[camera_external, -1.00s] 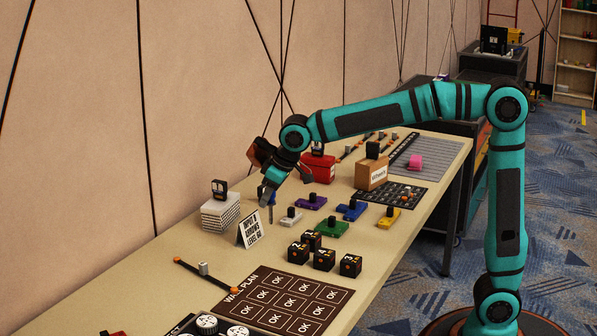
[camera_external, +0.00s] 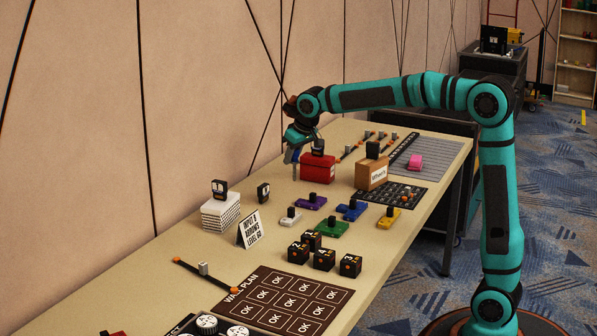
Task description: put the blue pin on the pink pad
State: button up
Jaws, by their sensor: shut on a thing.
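My gripper (camera_external: 292,151) hangs above the back of the table, left of the red box. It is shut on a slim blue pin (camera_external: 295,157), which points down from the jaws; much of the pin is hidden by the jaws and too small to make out. A pink piece (camera_external: 415,162), which looks like the pink pad, lies on the grey lined mat at the far right of the table, well apart from my gripper.
The red box (camera_external: 318,167) stands just right of my gripper. A brown box (camera_external: 371,173) and a black dotted board (camera_external: 405,194) lie before the grey mat (camera_external: 440,151). Several coloured pieces with black knobs, including a blue one (camera_external: 352,210), and black cubes (camera_external: 324,259) occupy the middle.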

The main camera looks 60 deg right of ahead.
jog(key=s+d+r+m+g+h, duration=0.1)
jog(key=s+d+m, duration=0.2)
jog(key=d, duration=1.3)
jog(key=s+d+r+m+h, duration=0.1)
jog(key=s+d+m, duration=0.15)
jog(key=d, duration=1.35)
jog(key=s+d+m+g+h, duration=0.1)
jog(key=s+d+m, duration=0.1)
jog(key=s+d, duration=0.95)
jog(key=s+d+m+g, duration=0.1)
jog(key=s+d+m, duration=0.2)
jog(key=s+d, duration=0.8)
jog(key=shift+n, duration=0.25)
jog(key=shift+w+x, duration=0.3)
jog(key=shift+x, duration=1.35)
jog(key=shift+w+x, duration=0.3)
jog(key=shift+x, duration=1.35)
jog(key=shift+w+x, duration=0.35)
jog(key=shift+x, duration=1.3)
jog(key=shift+a, duration=0.15)
jog(key=o, duration=1)
jog(key=shift+r, duration=0.1)
